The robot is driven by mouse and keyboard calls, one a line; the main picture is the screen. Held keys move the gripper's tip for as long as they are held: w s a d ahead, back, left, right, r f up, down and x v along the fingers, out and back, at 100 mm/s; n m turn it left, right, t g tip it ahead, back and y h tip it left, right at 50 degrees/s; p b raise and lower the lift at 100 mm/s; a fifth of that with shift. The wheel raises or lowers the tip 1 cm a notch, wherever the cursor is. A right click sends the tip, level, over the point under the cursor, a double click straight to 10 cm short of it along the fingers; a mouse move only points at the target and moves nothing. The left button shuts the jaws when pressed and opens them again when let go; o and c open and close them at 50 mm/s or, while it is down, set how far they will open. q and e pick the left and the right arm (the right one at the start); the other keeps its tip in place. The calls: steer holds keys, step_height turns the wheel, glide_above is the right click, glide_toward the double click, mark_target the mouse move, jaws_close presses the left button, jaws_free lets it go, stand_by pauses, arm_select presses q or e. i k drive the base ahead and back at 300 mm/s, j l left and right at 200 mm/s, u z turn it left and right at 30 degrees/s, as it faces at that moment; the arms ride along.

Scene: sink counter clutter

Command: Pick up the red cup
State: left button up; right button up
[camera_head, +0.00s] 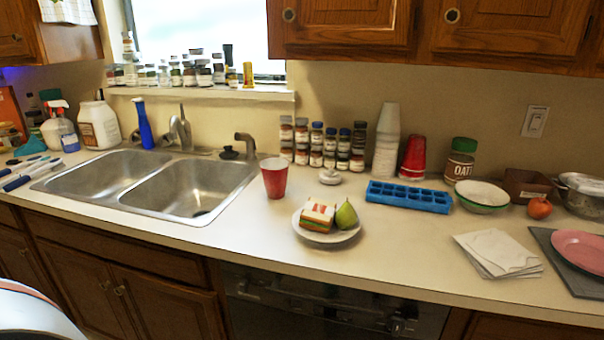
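A red cup (274,178) with a pale rim stands upright on the counter, just right of the double sink and behind the plate. A second red cup (413,158) stands at the back, right of a tall stack of white cups; it looks wider at its base, as if upside down. Neither of my grippers shows in the head view. Only a rounded pale part, perhaps of my own body, shows at the lower left corner.
A plate (330,236) with a sandwich (317,217) and a green pear (346,215) stands close in front of the nearer red cup. A blue ice tray (408,196), bowl (482,196) and napkins (497,253) lie right. The sink (190,187) opens left. Counter in front of the plate is clear.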

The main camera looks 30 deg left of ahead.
mark_target(274, 171)
steer(key=u, duration=1.65)
